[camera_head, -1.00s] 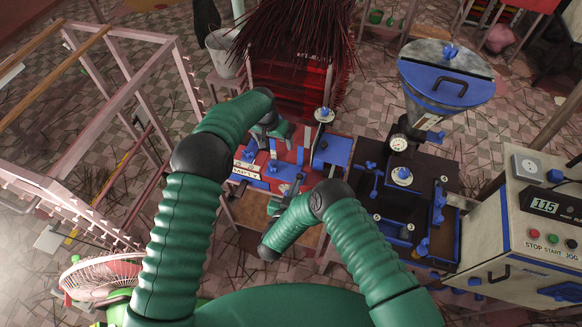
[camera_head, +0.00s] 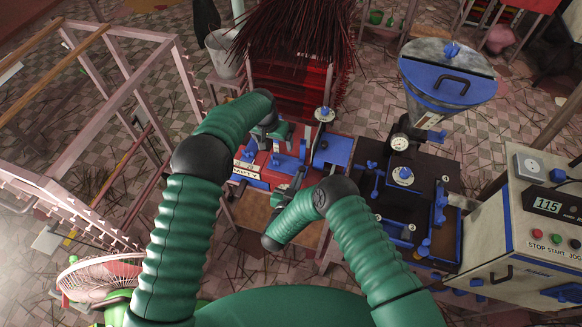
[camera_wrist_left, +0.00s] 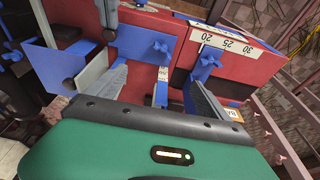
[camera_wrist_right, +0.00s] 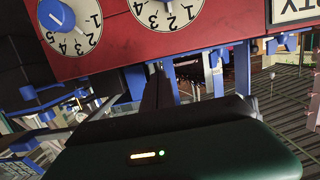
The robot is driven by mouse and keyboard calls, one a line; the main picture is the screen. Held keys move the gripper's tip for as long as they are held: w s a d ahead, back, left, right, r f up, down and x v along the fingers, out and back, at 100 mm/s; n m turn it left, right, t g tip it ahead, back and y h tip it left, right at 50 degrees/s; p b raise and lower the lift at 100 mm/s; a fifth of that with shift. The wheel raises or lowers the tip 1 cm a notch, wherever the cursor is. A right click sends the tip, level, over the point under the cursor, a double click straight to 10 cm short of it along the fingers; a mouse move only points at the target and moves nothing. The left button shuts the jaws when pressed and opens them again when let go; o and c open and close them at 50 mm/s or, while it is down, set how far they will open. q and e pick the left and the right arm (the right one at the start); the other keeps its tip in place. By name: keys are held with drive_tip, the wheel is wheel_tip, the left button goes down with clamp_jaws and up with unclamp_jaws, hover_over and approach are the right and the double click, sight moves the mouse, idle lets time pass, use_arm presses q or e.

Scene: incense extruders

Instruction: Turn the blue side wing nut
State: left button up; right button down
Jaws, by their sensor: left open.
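Blue wing nuts stand on the red extruder machine. In the left wrist view one wing nut (camera_wrist_left: 160,47) is on a blue plate, and another (camera_wrist_left: 208,60) is on the red face to its right. My left gripper (camera_wrist_left: 160,80) is open, with one finger on each side of a blue upright bar; I see nothing held. In the head view my left gripper (camera_head: 283,131) is above the red machine (camera_head: 250,178). My right gripper (camera_head: 296,181) is low at the machine's front. In the right wrist view its fingers (camera_wrist_right: 158,88) look together, below two white dials.
A second, dark machine (camera_head: 425,200) with a blue-lidded hopper (camera_head: 447,75) stands to the right. A control box (camera_head: 540,235) reading 115 is beyond it. A pink rack (camera_head: 95,125) is on the left. A bundle of dark sticks (camera_head: 300,35) is behind.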

use_arm(q)
drive_tip(key=shift+a+f, duration=0.15)
drive_tip(key=shift+c, duration=1.2)
drive_tip(key=s+a+f+n, duration=0.1)
drive_tip(key=s+a+f, duration=0.1)
drive_tip(key=a+f, duration=0.1)
drive_tip(key=s+a+f+n+g, duration=0.1)
drive_tip(key=s+a+f, duration=0.1)
drive_tip(key=a+f, duration=0.1)
drive_tip(key=s+a+f+n, duration=0.1)
drive_tip(key=s+a+f, duration=0.1)
drive_tip(key=f, duration=0.3)
drive_tip(key=shift+s+a+g, duration=0.1)
drive_tip(key=shift+a+g, duration=0.3)
drive_tip(key=shift+a, duration=0.1)
drive_tip(key=c, duration=0.4)
drive_tip(key=shift+o, duration=0.2)
drive_tip(key=s+a+f+n+h, duration=0.1)
drive_tip(key=s+f+n+h, duration=0.2)
drive_tip(key=s+f+n, duration=0.5)
drive_tip(key=n+t+h, duration=0.6)
drive_tip(key=n+t, duration=0.2)
drive_tip(key=n, duration=1.1)
approach(274, 159)
drive_tip(key=x, duration=0.8)
drive_tip(key=shift+d+f, duration=0.1)
drive_tip(key=shift+w+d+f, duration=0.15)
drive_tip(key=shift+w+d, duration=0.1)
